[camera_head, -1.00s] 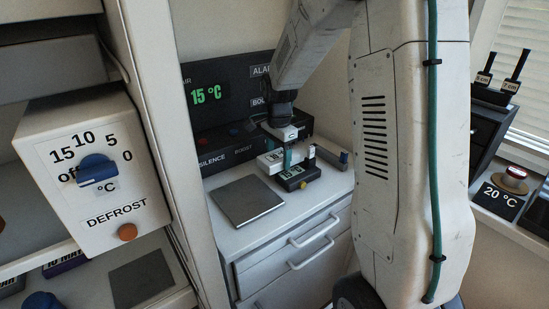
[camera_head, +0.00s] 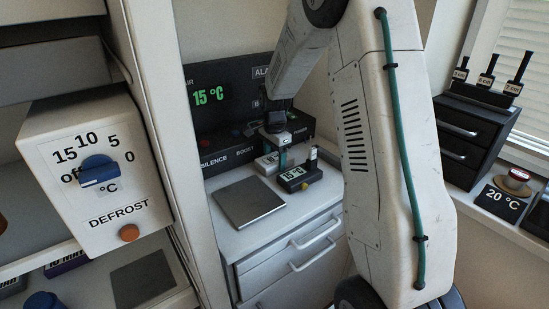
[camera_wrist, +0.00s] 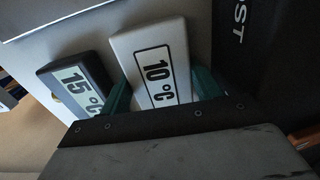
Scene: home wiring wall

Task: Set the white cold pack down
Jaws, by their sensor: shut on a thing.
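The white cold pack (camera_wrist: 154,65), labelled 10 °C, sits between the teal fingers of my gripper (camera_wrist: 163,88) in the wrist view. My gripper is shut on it. In the head view the pack (camera_head: 266,164) shows at the back of the white counter, partly hidden by my gripper (camera_head: 283,158). It is low over or on the counter; I cannot tell whether its underside touches. A dark pack labelled 15 °C (camera_wrist: 75,84) lies close beside it, and in the head view this pack (camera_head: 299,177) is just to the right and in front.
A grey square plate (camera_head: 249,202) lies bare on the counter (camera_head: 232,238), left of the packs. The alarm panel (camera_head: 222,95) stands right behind. The defrost box (camera_head: 95,170) is at the left.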

